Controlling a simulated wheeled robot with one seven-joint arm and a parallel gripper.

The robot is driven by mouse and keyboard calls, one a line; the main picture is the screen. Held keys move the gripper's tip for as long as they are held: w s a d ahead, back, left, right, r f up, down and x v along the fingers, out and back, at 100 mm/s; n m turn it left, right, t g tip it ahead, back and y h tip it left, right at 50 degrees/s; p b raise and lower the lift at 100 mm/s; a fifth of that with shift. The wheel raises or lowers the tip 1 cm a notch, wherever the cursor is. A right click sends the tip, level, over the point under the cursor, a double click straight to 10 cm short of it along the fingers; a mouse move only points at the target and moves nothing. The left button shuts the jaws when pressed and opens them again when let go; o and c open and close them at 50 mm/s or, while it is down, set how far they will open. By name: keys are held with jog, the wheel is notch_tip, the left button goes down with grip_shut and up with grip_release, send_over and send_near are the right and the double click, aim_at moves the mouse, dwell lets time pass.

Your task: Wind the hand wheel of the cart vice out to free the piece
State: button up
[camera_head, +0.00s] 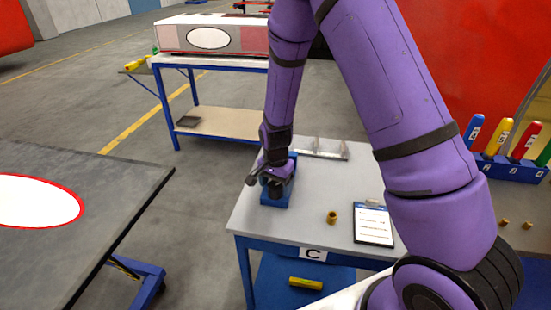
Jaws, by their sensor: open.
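The blue cart vice (275,200) stands at the front left of the grey-topped cart (312,222) marked C. My gripper (268,180) is down at the vice, in front of and over its upper part. It is open, but its fingertips are small and dark here, and I cannot tell whether they touch the hand wheel. The hand wheel cannot be made out clearly behind and around the gripper. Any piece between the vice jaws is hidden by my gripper and wrist.
A grey metal bracket (320,149) lies at the cart's back. A brass bushing (332,217) and a clipboard (373,224) lie right of the vice. A blue rack (510,168) holds several coloured-handled tools. A dark table (110,205) stands at left, with floor between it and the cart.

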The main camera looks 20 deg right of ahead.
aim_at(276, 185)
notch_tip(276, 185, up, 10)
dwell(0.5)
